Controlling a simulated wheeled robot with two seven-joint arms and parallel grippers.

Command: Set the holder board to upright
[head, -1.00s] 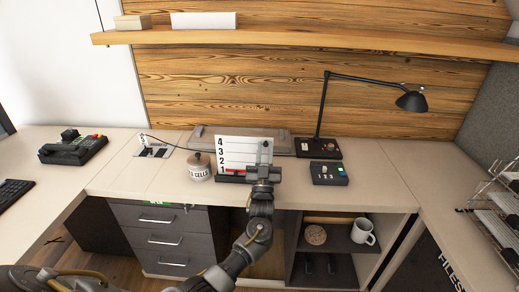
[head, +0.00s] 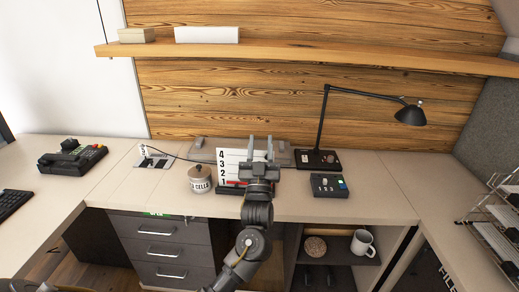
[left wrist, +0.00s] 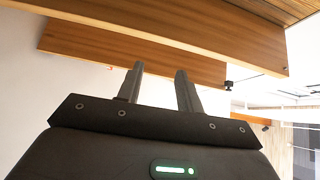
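The holder board (head: 229,166) is white with black numbers 1 to 4 down its left side. It stands on the desk with a dark base (head: 228,190) and a red strip near its foot. It looks roughly upright, but I cannot tell a small tilt from this angle. My left gripper (head: 260,148) is in front of its right part and hides that part. The two fingers point up, apart, with nothing between them; the left wrist view (left wrist: 158,85) shows them open and empty too. I cannot tell whether the gripper touches the board. My right gripper is not in view.
A lidded jar (head: 200,180) stands close left of the board. A black control box (head: 328,186) and a desk lamp (head: 322,135) are to its right. A grey flat case (head: 205,146) lies behind. A wooden shelf (head: 300,58) crosses above. Desk space right of the control box is clear.

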